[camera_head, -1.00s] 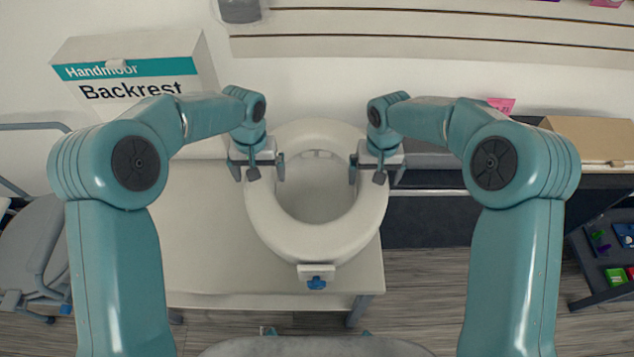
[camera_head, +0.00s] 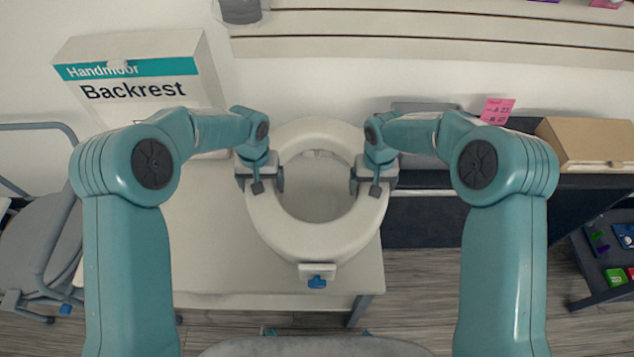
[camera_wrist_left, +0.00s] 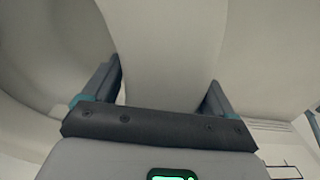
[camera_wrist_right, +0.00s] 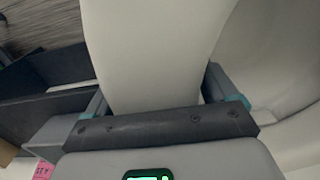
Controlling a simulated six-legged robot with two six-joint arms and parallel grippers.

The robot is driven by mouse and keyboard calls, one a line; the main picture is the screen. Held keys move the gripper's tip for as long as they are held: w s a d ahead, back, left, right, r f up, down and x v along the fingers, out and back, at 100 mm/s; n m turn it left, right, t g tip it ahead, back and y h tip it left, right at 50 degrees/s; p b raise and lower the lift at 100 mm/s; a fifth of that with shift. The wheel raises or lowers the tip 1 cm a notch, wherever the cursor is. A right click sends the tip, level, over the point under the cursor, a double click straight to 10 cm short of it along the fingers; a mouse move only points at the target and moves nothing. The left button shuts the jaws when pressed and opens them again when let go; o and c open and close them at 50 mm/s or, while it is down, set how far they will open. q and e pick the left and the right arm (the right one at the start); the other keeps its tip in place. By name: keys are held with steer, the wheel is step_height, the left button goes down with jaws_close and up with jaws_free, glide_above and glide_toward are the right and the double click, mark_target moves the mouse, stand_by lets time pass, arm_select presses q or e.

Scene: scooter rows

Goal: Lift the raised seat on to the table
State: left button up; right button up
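The raised seat (camera_head: 268,228) is a white ring with a blue knob on a front bracket. It appears to rest on the pale table (camera_head: 205,245). My left gripper (camera_head: 262,184) straddles the left side of the ring, and my right gripper (camera_head: 373,184) straddles the right side. In the left wrist view the rim (camera_wrist_left: 165,60) lies between wide-spread fingers. In the right wrist view the rim (camera_wrist_right: 150,55) also fills most of the space between the fingers. Both grippers look open around the rim; contact at the finger pads is hard to see.
A white Backrest box (camera_head: 140,85) stands at the back left. A grey chair (camera_head: 40,240) is at the left. A cardboard box (camera_head: 585,145) sits on a dark shelf at the right, with a pink tag (camera_head: 497,111) nearby. A dark rack (camera_head: 605,255) stands at the lower right.

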arm_select(q)
steer(key=shift+r, duration=0.1)
